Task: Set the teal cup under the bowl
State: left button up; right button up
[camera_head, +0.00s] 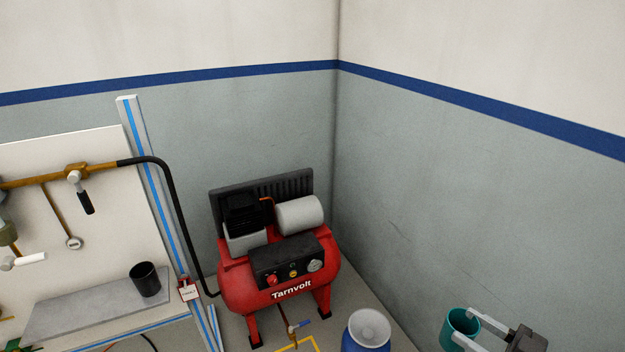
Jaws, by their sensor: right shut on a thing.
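The teal cup (460,325) is at the bottom right, upright or nearly so, with its open top showing. My right gripper (466,328) comes in from the lower right and is shut on the cup, one finger at each side of its wall. The cup's lower part is cut off by the picture edge. I cannot make out a bowl for certain. An olive rounded part (8,233) hangs below the brass pipe at the far left edge, partly cut off. My left gripper is not in view.
A white panel carries a brass pipe (100,170) with valves and a gauge. A dark cup (145,279) stands on a grey slab (80,308) below it. A red compressor (280,285) and a blue drum (367,334) stand between the panel and my right gripper.

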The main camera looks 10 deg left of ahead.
aim_at(57, 307)
jog(key=z, duration=2.1)
jog(key=k, duration=2.8)
jog(key=u, duration=2.65)
jog(key=i, duration=0.3)
jog(key=z, duration=0.2)
